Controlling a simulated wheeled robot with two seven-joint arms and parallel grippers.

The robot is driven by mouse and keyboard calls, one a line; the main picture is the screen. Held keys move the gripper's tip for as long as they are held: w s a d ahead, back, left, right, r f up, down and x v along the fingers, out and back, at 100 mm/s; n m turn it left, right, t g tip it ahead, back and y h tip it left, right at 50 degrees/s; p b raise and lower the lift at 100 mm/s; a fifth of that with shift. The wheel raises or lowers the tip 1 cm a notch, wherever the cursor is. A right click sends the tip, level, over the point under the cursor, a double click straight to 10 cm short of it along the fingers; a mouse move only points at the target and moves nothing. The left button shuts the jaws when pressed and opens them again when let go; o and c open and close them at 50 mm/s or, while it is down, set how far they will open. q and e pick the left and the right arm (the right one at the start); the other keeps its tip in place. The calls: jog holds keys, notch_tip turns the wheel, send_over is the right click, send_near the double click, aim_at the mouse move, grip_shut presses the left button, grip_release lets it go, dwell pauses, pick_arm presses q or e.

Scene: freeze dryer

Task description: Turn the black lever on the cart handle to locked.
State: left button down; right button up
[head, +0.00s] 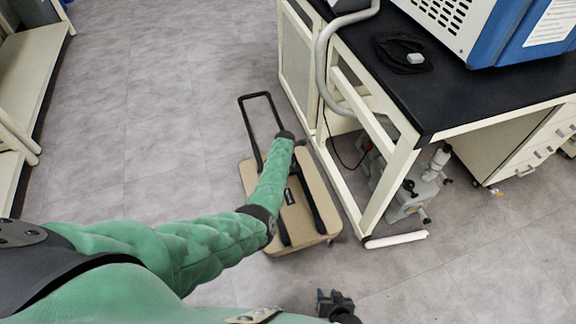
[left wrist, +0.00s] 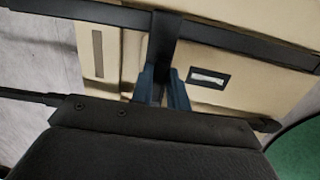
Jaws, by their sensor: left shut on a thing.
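The beige folding cart (head: 298,222) lies low on the floor, with its black handle (head: 245,113) reaching toward the far left. My left arm reaches over the cart, and its wrist hides the left gripper in the head view. In the left wrist view, my left gripper (left wrist: 163,92) has its blue fingers on either side of a short black bar, which looks like the lever (left wrist: 164,48). It is shut on it. This bar joins a black crossbar above. Whether the lever is locked cannot be told. My right gripper (head: 335,303) is at the bottom edge, away from the cart; its jaw opening is unclear.
A bench with a black top (head: 450,98) and white frame stands close right of the cart. A grey hose (head: 323,62) curves at its edge. A pump (head: 408,190) sits beneath it. Grey floor is clear to the left; a shelf stands far left.

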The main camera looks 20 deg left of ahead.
pick_arm(q)
jog(key=shift+a+n, duration=0.1)
jog(key=shift+n, duration=0.3)
jog(key=c, duration=1.4)
grip_release()
jog(key=shift+o, duration=0.2)
jog(key=shift+r, duration=0.1)
jog(key=shift+s+a+r+p, duration=0.15)
jog(key=shift+r+p, duration=0.15)
jog(key=shift+r, duration=0.95)
jog(key=shift+s+d+r+p, duration=0.1)
jog(key=shift+s+r+p, duration=0.15)
jog(key=shift+r, duration=1)
jog(key=shift+s+a+r+p, duration=0.1)
jog(key=shift+r+p, duration=0.25)
jog(key=shift+r, duration=0.9)
